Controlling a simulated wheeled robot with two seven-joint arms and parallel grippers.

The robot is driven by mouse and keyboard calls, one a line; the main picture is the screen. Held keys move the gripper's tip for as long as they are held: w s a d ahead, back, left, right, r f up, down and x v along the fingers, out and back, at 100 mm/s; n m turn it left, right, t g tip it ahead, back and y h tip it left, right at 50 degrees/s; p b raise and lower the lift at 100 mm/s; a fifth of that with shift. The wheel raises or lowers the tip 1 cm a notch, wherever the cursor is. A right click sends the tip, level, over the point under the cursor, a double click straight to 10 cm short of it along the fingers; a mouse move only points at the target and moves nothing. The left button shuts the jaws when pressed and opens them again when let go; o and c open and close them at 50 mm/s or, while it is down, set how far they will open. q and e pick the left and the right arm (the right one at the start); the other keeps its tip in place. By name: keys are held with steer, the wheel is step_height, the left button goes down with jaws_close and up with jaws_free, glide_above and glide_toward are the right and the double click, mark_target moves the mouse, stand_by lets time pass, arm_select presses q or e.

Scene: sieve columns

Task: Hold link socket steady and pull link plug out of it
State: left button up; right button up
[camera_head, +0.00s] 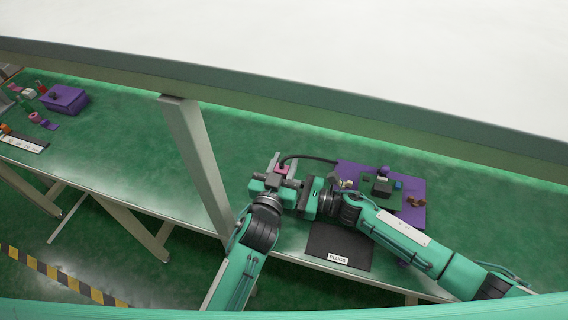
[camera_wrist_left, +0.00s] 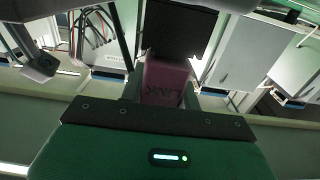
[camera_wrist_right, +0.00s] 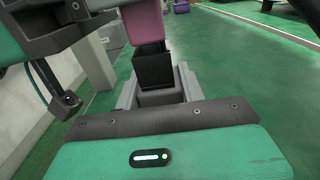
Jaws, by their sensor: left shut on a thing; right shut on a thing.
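A pink part (camera_head: 281,169) lettered LINK shows between the fingers of my left gripper (camera_head: 269,184) and also in the left wrist view (camera_wrist_left: 165,83). A black box-shaped part (camera_wrist_right: 154,69) sits between the fingers of my right gripper (camera_wrist_right: 157,95), against the end of the pink part (camera_wrist_right: 141,22). The two look joined in line; how deep they sit is hidden. I cannot tell surely which is the socket and which the plug. Both grippers are shut, close together above the green table. In the head view my right gripper (camera_head: 309,196) hides most of its grip.
A black cable (camera_head: 312,159) runs from the pink part toward a purple mat (camera_head: 413,214) bearing a green board and small parts. A black pad labelled PLUGS (camera_head: 337,245) lies empty in front. A purple box (camera_head: 64,98) stands far left.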

arm_select(q)
steer(key=shift+r, duration=0.1)
steer(key=shift+r, duration=2.55)
arm_select(e)
steer(key=o, duration=1.1)
steer(key=shift+d, duration=0.1)
